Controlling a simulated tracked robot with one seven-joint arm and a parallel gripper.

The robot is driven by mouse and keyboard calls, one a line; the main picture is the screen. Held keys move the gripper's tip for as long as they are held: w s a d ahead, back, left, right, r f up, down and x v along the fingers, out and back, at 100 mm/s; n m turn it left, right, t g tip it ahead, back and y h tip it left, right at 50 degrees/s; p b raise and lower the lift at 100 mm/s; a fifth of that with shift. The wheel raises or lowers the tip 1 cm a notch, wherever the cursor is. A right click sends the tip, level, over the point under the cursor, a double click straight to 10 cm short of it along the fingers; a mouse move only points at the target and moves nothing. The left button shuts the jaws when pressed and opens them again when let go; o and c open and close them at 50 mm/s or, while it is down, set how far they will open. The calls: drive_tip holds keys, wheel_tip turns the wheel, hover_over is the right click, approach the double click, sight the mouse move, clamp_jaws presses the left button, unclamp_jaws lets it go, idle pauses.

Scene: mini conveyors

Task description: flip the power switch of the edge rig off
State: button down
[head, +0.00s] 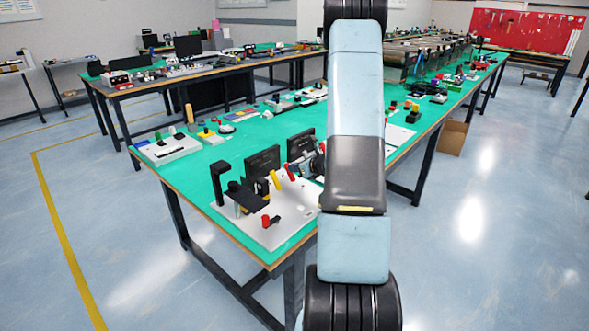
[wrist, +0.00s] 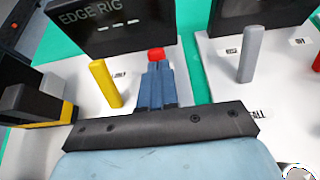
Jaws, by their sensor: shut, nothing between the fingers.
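The edge rig's black panel, lettered EDGE RIG, (wrist: 110,28) stands on a white base plate at the upper left of the wrist view. A yellow upright lever (wrist: 105,84) stands in front of it. A red-topped part (wrist: 156,53), possibly the power switch, shows just beyond my fingertips near the panel's right lower corner. My gripper (wrist: 156,66) is shut and empty; its blue fingers hide the lower part of the red piece. I cannot tell whether they touch it. In the head view, the rig's panel (head: 262,163) stands near the table's front corner.
A second rig with a black panel (wrist: 262,14) and a grey lever (wrist: 247,55) stands close on the right. A black and yellow block (wrist: 40,103) lies left of the yellow lever. The green table (head: 182,184) holds several other devices.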

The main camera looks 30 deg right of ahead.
drive_tip(key=shift+w+a+r, duration=0.15)
drive_tip(key=shift+w+a, duration=0.2)
drive_tip(key=shift+s+d+f, duration=0.2)
drive_tip(key=shift+s+f, duration=0.15)
drive_tip(key=shift+s, duration=0.25)
drive_tip(key=w+r+v, duration=0.1)
drive_tip(key=v, duration=1.3)
drive_tip(key=s+a+r+n+g+y, duration=0.1)
drive_tip(key=s+a+r+n+g, duration=0.1)
drive_tip(key=a+r+n, duration=0.5)
drive_tip(key=s+a+r+n+g+y, duration=0.2)
drive_tip(key=a+n+g, duration=0.15)
drive_tip(key=a, duration=0.55)
drive_tip(key=s+a+r+n+g+y, duration=0.1)
drive_tip(key=s+a+r+n, duration=0.1)
drive_tip(key=a+r+n, duration=0.5)
drive_tip(key=s+a+r+n+h, duration=0.3)
drive_tip(key=s+n, duration=0.4)
drive_tip(key=s, duration=0.1)
drive_tip(key=s+a+r+n+h, duration=0.3)
drive_tip(key=s+r+n+h, duration=0.1)
drive_tip(key=s+n, duration=0.4)
drive_tip(key=shift+a+r, duration=0.25)
drive_tip(key=shift+n, duration=0.25)
